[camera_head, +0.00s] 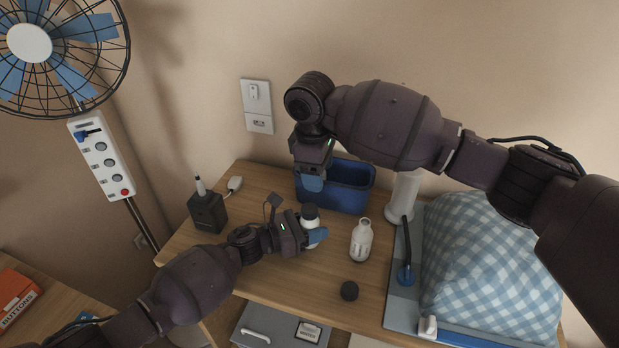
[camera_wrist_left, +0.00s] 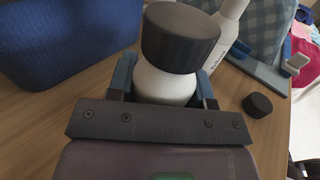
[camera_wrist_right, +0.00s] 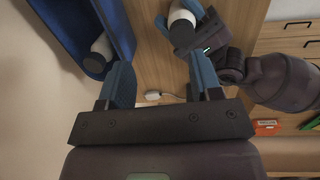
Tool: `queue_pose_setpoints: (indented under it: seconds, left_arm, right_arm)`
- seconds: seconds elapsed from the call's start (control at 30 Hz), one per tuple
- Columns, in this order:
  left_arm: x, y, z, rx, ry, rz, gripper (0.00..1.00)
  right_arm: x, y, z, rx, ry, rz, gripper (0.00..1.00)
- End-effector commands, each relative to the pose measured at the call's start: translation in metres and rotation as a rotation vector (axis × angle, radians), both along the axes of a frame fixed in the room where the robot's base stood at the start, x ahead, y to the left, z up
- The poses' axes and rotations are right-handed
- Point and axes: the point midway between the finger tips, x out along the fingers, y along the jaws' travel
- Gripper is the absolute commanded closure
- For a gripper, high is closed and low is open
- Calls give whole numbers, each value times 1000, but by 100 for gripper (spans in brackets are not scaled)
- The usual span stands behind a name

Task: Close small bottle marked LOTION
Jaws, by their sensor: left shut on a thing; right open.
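A small white bottle with a dark cap (camera_head: 310,212) stands upright on the wooden desk. My left gripper (camera_head: 313,236) is shut around its body; the left wrist view shows the dark cap (camera_wrist_left: 180,37) on top, and I cannot tell how tightly it sits. A second white bottle (camera_head: 361,241) stands open, without a cap, to the right. A loose black cap (camera_head: 349,291) lies on the desk in front of it. No LOTION label is readable on either bottle. My right gripper (camera_head: 313,181) is open and empty, above the desk beside the blue bin.
The blue bin (camera_head: 349,201) stands at the back; a white bottle with a dark end (camera_wrist_right: 101,48) shows in it. A black device (camera_head: 207,212) stands left. A tall white cylinder (camera_head: 403,195) and a checkered cushion (camera_head: 487,262) stand right.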

Motion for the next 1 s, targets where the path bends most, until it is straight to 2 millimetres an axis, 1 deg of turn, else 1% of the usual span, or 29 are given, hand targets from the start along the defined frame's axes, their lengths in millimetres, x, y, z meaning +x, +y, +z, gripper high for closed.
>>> queue_pose_setpoints:
  seconds: [0.03, 0.13, 0.33, 0.5, 0.83, 0.93, 1.0]
  left_arm:
    - [0, 0, 0, 0, 0, 0, 100]
    - [0, 0, 0, 0, 1, 0, 100]
    - [0, 0, 0, 0, 1, 0, 100]
    - [0, 0, 0, 0, 1, 0, 100]
    - [0, 0, 0, 0, 1, 0, 100]
    - [0, 0, 0, 0, 1, 0, 100]
    - [0, 0, 0, 0, 1, 0, 100]
  right_arm:
    - [-5, 2, -5, 9, 27, 72, 41]
    - [-12, 9, -10, 41, 67, 204, 41]
    - [-15, 17, -10, 81, 90, 363, 41]
    - [-15, 17, -10, 82, 87, 405, 41]
    - [-14, 17, -11, 81, 88, 406, 41]
    - [-14, 17, -16, 80, 88, 405, 41]
    - [-14, 17, -22, 79, 89, 405, 41]
